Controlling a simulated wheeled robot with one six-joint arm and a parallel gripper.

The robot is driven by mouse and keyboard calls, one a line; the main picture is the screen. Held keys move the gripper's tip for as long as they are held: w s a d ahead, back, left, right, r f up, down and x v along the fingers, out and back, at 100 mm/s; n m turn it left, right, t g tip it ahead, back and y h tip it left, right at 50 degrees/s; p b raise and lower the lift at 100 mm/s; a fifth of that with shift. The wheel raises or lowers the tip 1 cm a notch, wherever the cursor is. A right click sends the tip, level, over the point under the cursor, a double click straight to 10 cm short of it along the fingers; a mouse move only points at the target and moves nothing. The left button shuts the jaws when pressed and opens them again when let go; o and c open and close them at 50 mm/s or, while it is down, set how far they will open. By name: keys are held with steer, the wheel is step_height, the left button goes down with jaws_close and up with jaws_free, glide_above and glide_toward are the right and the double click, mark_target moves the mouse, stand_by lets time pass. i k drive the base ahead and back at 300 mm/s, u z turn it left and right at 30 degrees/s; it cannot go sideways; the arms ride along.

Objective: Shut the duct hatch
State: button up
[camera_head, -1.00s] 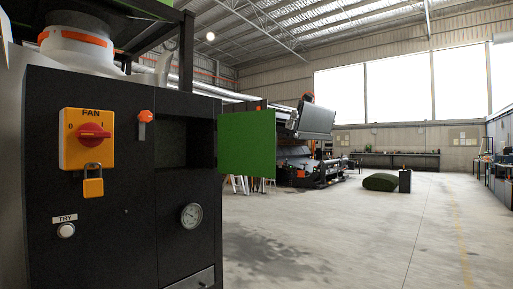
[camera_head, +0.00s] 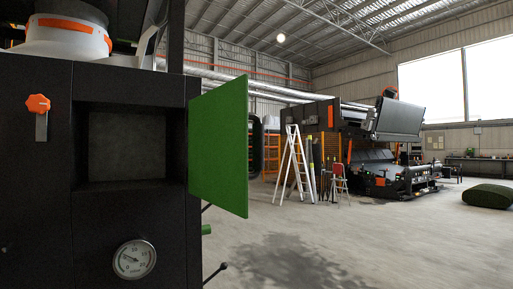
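The duct hatch (camera_head: 218,148) is a green panel at the right edge of the black cabinet (camera_head: 45,200). It stands open, swung out to the right of a dark square opening (camera_head: 126,143) in the cabinet front. A black handle (camera_head: 256,146) shows on the hatch's far side, partly hidden behind the panel. My gripper is not in view.
An orange-knobbed lever (camera_head: 39,108) is left of the opening and a round gauge (camera_head: 134,259) is below it. Thin rods with dark knobs (camera_head: 222,266) stick out at the cabinet's right side. A white stepladder (camera_head: 293,165) and a large machine (camera_head: 375,150) stand farther back.

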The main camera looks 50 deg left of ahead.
mark_target(218, 174)
steer(key=i, duration=1.85)
steer(key=u, duration=3.6)
steer(key=i, duration=0.5)
steer(key=u, duration=1.5)
steer(key=k, duration=1.05)
steer(key=z, duration=0.75)
